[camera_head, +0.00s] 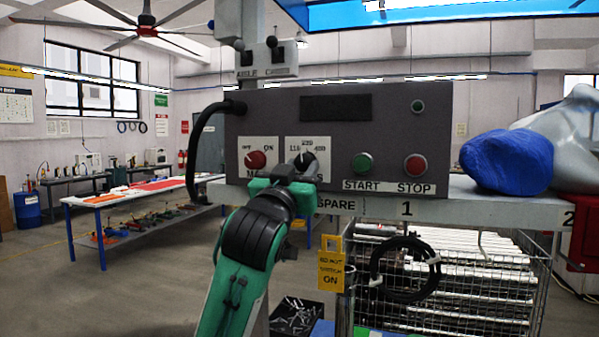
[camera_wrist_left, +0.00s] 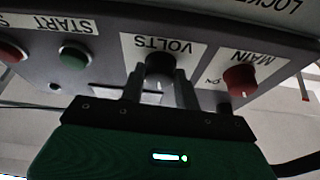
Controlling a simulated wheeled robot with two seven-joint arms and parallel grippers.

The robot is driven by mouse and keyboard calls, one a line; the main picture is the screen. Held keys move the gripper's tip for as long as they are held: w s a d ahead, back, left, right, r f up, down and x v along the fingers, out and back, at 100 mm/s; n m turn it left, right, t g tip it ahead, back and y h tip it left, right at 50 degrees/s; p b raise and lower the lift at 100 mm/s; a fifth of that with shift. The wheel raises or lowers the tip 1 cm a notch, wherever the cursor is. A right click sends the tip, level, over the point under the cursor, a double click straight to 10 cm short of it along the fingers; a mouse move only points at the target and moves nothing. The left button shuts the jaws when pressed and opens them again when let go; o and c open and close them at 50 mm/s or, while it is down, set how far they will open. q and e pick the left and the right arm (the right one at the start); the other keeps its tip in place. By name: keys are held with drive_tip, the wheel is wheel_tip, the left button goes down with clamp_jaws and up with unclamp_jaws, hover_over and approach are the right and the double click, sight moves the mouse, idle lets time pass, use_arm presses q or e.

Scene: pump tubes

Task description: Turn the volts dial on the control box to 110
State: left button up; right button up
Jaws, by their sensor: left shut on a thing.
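The grey control box (camera_head: 340,130) stands on a shelf in the head view. Its black volts dial (camera_head: 305,161) sits on a white plate with 110 at the left, 220 at the top and a third number at the right. My left gripper (camera_head: 298,176) reaches up to this dial from below and partly hides the plate. In the left wrist view, which is upside down, the gripper's two fingers (camera_wrist_left: 158,88) are closed on either side of the dial (camera_wrist_left: 159,66). A white line shows on the dial, but I cannot tell its exact setting. My right gripper is out of view.
A red main dial (camera_head: 255,160) is close at the left. The green start button (camera_head: 362,164) and red stop button (camera_head: 415,166) are to the right. A black cable (camera_head: 196,140) loops off the box's left side. A blue lumpy object (camera_head: 507,161) lies on the shelf.

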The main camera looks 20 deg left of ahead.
use_arm(q)
drive_tip(key=n, duration=0.1)
drive_tip(key=n+y, duration=0.1)
drive_tip(key=n, duration=0.1)
drive_tip(key=n+y, duration=0.1)
drive_tip(key=n, duration=0.1)
drive_tip(key=shift+d, duration=0.3)
drive_tip(key=shift+d+r+n+g+y+p, duration=0.15)
drive_tip(key=shift+n+g+y, duration=0.1)
drive_tip(key=shift+n+y, duration=0.9)
drive_tip(key=shift+a+f+n+g+y+p, duration=0.2)
drive_tip(key=shift+n+y, duration=0.35)
drive_tip(key=shift+n, duration=1.1)
drive_tip(key=o, duration=1)
